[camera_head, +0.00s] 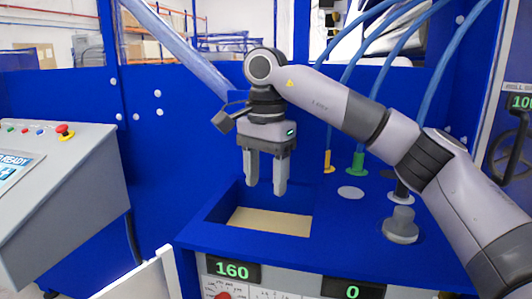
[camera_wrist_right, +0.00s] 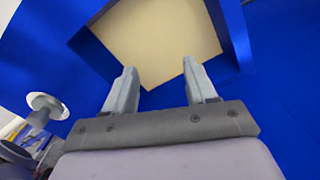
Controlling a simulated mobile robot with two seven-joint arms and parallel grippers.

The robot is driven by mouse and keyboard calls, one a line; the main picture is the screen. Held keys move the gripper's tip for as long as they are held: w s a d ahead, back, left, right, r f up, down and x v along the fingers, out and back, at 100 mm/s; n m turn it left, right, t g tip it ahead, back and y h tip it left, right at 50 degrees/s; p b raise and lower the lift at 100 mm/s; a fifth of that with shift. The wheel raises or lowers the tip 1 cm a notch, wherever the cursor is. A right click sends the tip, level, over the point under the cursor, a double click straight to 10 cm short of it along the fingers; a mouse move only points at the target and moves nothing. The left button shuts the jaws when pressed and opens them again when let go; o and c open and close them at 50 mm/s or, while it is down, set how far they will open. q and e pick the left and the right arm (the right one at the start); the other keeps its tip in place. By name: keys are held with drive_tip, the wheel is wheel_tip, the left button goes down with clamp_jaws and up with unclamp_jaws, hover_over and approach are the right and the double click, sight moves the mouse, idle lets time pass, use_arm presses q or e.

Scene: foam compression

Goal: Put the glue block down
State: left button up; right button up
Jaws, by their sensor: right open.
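My right gripper (camera_head: 265,186) points down over a square recess (camera_head: 212,215) in the blue machine. Its two fingers are apart with nothing between them, as the right wrist view (camera_wrist_right: 159,70) also shows. A flat tan surface (camera_head: 270,222) fills the bottom of the recess. It shows beyond the fingertips in the wrist view (camera_wrist_right: 155,38). I cannot tell whether this tan surface is the glue block, and I make out no separate block. The fingertips appear above the tan surface, not touching it. My left gripper is not in view.
A grey round knob-like piece (camera_head: 401,225) stands right of the recess, near a pale disc (camera_head: 351,192) and hose fittings (camera_head: 358,162). Displays (camera_head: 232,270) line the front. A grey control console (camera_head: 60,185) stands at the left. Blue walls close the back.

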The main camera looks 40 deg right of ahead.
drive_tip(key=shift+r, duration=2.65)
